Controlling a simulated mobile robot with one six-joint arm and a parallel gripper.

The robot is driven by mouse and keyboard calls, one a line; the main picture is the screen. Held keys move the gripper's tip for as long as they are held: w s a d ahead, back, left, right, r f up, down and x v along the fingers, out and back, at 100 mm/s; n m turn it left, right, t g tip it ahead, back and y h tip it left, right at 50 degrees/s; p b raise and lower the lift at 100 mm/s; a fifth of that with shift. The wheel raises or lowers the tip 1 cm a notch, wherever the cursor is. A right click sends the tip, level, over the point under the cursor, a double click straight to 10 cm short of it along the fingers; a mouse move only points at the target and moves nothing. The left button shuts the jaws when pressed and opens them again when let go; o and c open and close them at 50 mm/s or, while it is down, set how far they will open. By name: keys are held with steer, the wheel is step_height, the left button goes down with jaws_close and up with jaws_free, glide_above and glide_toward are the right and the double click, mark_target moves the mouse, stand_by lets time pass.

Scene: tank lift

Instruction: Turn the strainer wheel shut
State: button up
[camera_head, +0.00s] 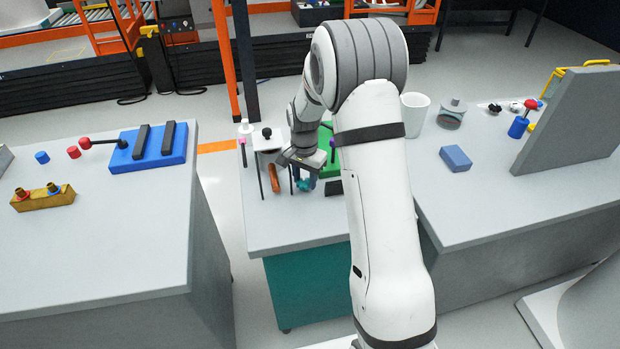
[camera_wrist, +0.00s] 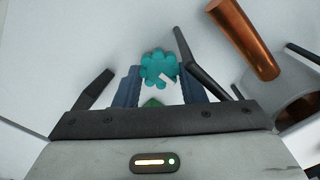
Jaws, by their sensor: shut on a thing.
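The strainer wheel is a teal, lobed handwheel (camera_wrist: 158,68) with a pale mark on its face. In the wrist view it sits between the tips of my gripper (camera_wrist: 160,85), whose two blue-grey fingers are shut on it from either side. In the head view the teal wheel (camera_head: 304,185) shows small below my gripper (camera_head: 306,175), on the middle table. Much of the wheel's mounting is hidden by my arm and fingers.
A copper pipe (camera_wrist: 243,38) and a dark rod (camera_wrist: 188,58) stand close to the right finger. The middle table (camera_head: 290,232) also bears a green part (camera_head: 325,150). The left table holds a blue block (camera_head: 150,160); the right one, a blue box (camera_head: 455,158).

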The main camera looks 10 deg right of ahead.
mark_target(305, 180)
steer(key=shift+w+d+r+m, duration=0.1)
steer(key=shift+w+r+m, duration=0.1)
steer(key=shift+m, duration=0.1)
steer(key=o, duration=1)
steer(key=shift+f, duration=0.15)
steer(key=shift+s, duration=0.1)
step_height(305, 180, up, 7)
steer(key=shift+r, duration=0.4)
